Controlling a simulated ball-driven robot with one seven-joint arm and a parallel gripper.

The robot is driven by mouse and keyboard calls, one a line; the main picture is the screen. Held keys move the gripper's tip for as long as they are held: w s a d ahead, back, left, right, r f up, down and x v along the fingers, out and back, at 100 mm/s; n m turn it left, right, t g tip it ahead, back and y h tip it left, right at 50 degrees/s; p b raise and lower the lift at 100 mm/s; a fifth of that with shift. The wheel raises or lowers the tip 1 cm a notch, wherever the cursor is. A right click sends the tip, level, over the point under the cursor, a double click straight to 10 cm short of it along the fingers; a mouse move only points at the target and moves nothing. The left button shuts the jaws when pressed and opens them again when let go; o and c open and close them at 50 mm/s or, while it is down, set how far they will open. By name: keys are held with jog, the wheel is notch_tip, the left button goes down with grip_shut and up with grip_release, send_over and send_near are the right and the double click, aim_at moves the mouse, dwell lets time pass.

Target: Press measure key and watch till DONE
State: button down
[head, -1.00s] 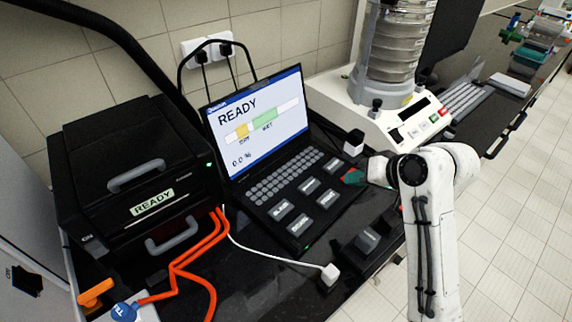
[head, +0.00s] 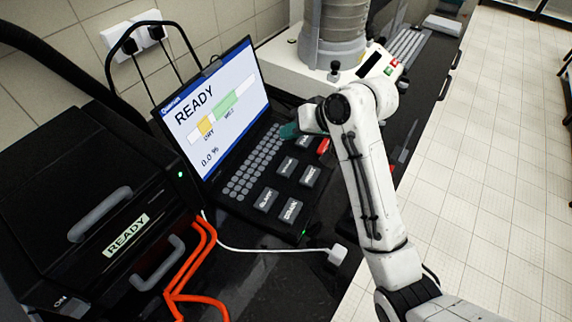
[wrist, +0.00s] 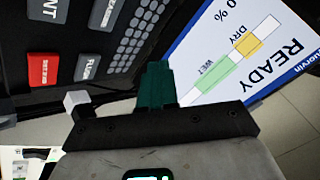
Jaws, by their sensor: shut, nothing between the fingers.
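My gripper (head: 289,130) has green fingers, shut and empty, near the keyboard's far end, left of the red key. In the wrist view, the fingers (wrist: 154,85) appear clear of the keys.
A black unit (head: 90,200) marked READY stands at the left with orange tubes (head: 195,260). A white plug (head: 337,254) on a cable lies in front of the keypad. A white shaker base (head: 290,75) stands behind. The tiled floor is to the right.

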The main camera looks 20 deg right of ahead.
jog(key=b, duration=0.8)
send_over(291, 167)
notch_tip(291, 167, down, 7)
jog(key=shift+r, duration=0.1)
jog(key=shift+f, duration=0.95)
jog(key=shift+f, duration=0.85)
dwell(1.5)
jog(key=shift+r+p, duration=0.1)
jog(key=shift+p, duration=0.3)
jog(key=shift+r+p, duration=0.8)
jog(key=shift+p, duration=0.2)
notch_tip(291, 167, up, 5)
jog(key=p, duration=0.5)
dwell(0.4)
